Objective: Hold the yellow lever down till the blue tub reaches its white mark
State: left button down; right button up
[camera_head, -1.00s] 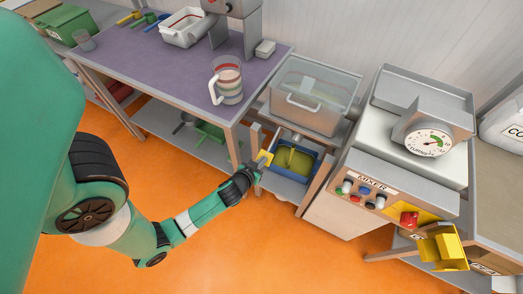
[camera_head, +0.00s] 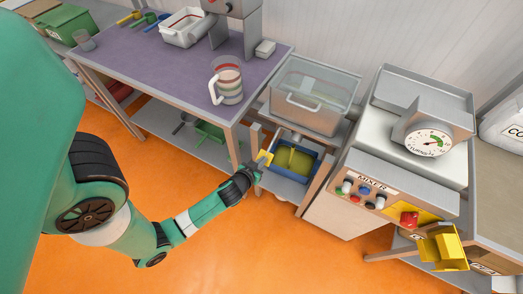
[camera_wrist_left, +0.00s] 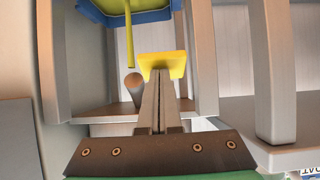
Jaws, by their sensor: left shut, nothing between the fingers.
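The blue tub (camera_head: 311,170) stands on the low shelf under the clear container in the head view, with yellow-green liquid inside. Its blue rim also shows at the top of the left wrist view (camera_wrist_left: 150,15), where a thin yellow-green stream (camera_wrist_left: 128,40) runs between a round spout (camera_wrist_left: 134,84) and the tub. The yellow lever (camera_head: 266,157) is in front of the tub, and in the wrist view (camera_wrist_left: 163,64) it is at my fingertips. My left gripper (camera_head: 254,167) is shut and empty, its tips apparently against the lever. I cannot make out the white mark. My right gripper is out of view.
A clear lidded container (camera_head: 312,100) is above the tub. The mixer (camera_head: 352,205) stands close to its right, with a dial (camera_head: 428,143) on top. The purple table (camera_head: 160,75) with a striped jug (camera_head: 229,82) is to the left. Orange floor is open in front.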

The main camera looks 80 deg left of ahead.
pick_arm(q)
jog(key=shift+s+d+f, duration=0.15)
jog(key=shift+s+f, duration=0.2)
jog(key=shift+f, duration=0.25)
jog(key=r+p+v, duration=0.1)
jog(key=p+v, duration=0.2)
jog(key=v, duration=1)
jog(key=shift+w+r+p, duration=0.3)
jog(key=shift+w+p, duration=0.05)
jog(key=shift+p, duration=0.05)
